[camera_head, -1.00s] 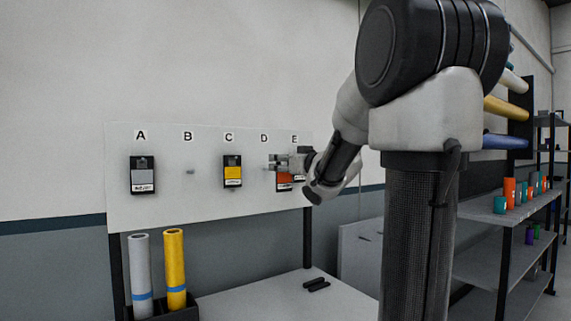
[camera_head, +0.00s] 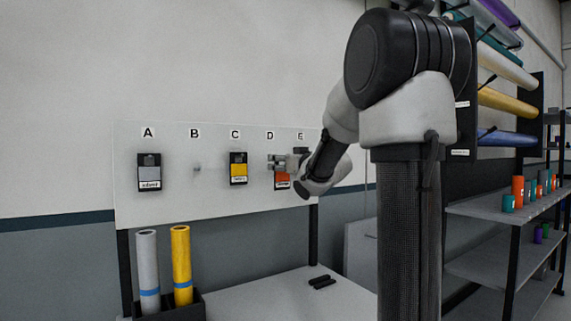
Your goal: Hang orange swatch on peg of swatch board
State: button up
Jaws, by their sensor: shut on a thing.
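The orange swatch (camera_head: 282,181) is a small card with a white label at its bottom, in front of the swatch board (camera_head: 215,205) below the letter D. My gripper (camera_head: 276,163) is shut on its upper part. Whether the swatch touches the board or a peg there cannot be told, since the gripper covers that spot. A bare peg (camera_head: 197,168) shows under B. A grey swatch (camera_head: 149,172) hangs under A and a yellow swatch (camera_head: 238,168) under C. The spot under E is hidden by my wrist.
A grey roll (camera_head: 148,272) and a yellow roll (camera_head: 181,265) stand in a black holder (camera_head: 180,311) at the lower left. Dark bars (camera_head: 322,282) lie on the white table (camera_head: 265,300). Shelves (camera_head: 500,206) with small coloured rolls stand at the right.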

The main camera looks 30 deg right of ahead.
jog(key=shift+w+a+f, duration=0.1)
jog(key=shift+w+f, duration=0.05)
jog(key=shift+w, duration=1.3)
jog(key=shift+w+f, duration=0.3)
jog(key=shift+w, duration=0.25)
jog(key=o, duration=0.9)
jog(key=shift+s, duration=0.1)
